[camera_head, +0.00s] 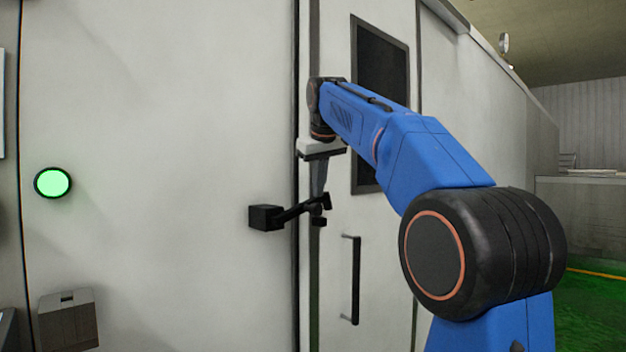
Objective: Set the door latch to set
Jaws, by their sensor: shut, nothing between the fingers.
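The door latch is a black lever (292,213) on a square black block (265,217), fixed to the pale wall just left of the door seam. The lever slants up to the right from the block across the seam to a small black fitting (319,219). My gripper (319,192) points down at the lever's right end and is shut. It overlaps the latch in the view; I cannot tell whether they touch. The pale door (380,240) appears flush with the wall. No latch marking is readable.
A black vertical handle (355,280) is on the door below the latch. A dark window (381,75) is partly behind my blue arm. A lit green button (52,182) and a grey box (68,318) are at the left. The wall between is clear.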

